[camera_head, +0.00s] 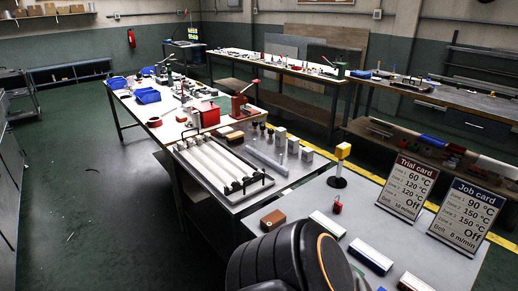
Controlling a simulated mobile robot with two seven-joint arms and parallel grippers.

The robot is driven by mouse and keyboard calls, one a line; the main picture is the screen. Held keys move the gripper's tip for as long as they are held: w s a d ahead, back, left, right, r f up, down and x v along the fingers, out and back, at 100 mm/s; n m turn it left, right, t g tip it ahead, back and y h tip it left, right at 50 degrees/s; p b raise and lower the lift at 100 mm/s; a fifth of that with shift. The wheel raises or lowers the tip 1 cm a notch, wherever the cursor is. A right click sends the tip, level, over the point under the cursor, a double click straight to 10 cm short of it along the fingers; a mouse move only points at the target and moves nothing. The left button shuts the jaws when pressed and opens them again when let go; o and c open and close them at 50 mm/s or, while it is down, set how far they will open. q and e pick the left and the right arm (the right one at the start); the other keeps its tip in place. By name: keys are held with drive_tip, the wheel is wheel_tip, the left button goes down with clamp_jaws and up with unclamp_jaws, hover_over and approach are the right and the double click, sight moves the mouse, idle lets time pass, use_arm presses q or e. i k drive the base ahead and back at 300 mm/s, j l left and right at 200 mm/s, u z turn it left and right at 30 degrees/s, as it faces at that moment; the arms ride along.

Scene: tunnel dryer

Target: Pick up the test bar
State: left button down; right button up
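I cannot tell for sure which item is the test bar. A long silver bar (267,163) lies on the middle bench, right of the rack of white rollers. On the near grey table, a white bar with a dark blue side (371,257) and a white bar with a green side (327,225) lie apart from each other. A large black rounded part, probably my own arm, covers the near edge of this table at the bottom centre. Neither gripper's fingers show.
A roller rack (213,163) with black handles stands on the middle bench. The near table holds a brown block (272,220), a yellow-topped stand (338,169), a red padlock (337,205), a trial card sign (405,188) and a job card sign (464,218). The left floor is clear.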

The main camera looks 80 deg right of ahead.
sight(380, 263)
drive_tip(key=z, duration=3.6)
